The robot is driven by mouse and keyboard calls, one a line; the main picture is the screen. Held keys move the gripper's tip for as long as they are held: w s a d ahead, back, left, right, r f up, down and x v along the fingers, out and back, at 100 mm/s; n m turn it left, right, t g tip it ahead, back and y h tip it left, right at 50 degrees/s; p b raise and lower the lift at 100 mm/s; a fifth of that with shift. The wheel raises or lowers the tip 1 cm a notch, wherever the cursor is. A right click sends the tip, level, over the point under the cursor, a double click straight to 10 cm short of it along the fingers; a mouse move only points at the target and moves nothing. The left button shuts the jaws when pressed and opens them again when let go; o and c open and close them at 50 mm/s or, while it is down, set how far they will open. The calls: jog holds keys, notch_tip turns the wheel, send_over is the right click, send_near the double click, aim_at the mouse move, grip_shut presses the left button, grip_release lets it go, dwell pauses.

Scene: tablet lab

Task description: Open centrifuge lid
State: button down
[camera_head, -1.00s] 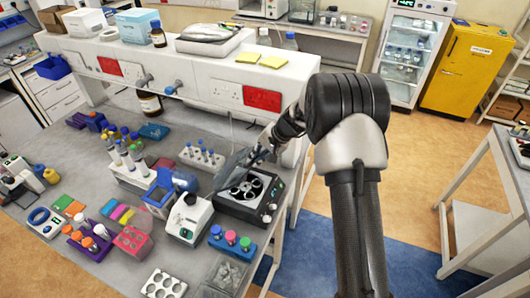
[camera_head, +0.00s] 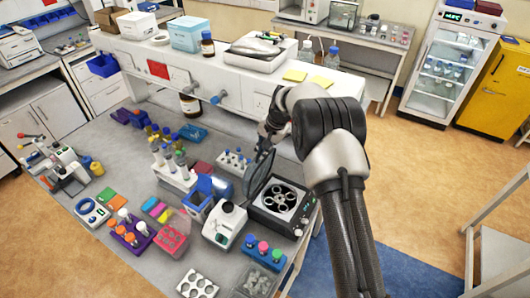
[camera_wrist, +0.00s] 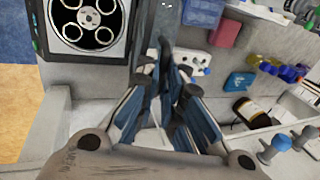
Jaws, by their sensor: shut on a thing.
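The centrifuge (camera_head: 282,208) is a dark box near the bench's right edge, with a round rotor with several holes; its rotor also shows at the upper left of the wrist view (camera_wrist: 88,22). Its dark lid (camera_head: 260,172) stands raised on the side away from the front, roughly upright. My gripper (camera_head: 266,137) is at the upper edge of the lid, shut on it. In the wrist view my gripper (camera_wrist: 166,75) has its fingers close together, and the lid shows only as a thin edge, partly hidden by them.
A white rack with blue-capped tubes (camera_head: 234,162) stands left of the lid. A white device (camera_head: 225,224) and a rack with coloured caps (camera_head: 263,252) stand close to the centrifuge. The raised white shelf (camera_head: 330,84) runs behind. A brown bottle (camera_wrist: 247,108) stands beyond the gripper.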

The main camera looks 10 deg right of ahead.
jog(key=shift+w+a, duration=0.1)
jog(key=shift+a, duration=0.2)
jog(key=c, duration=1.7)
grip_release()
jog(key=v, duration=1.2)
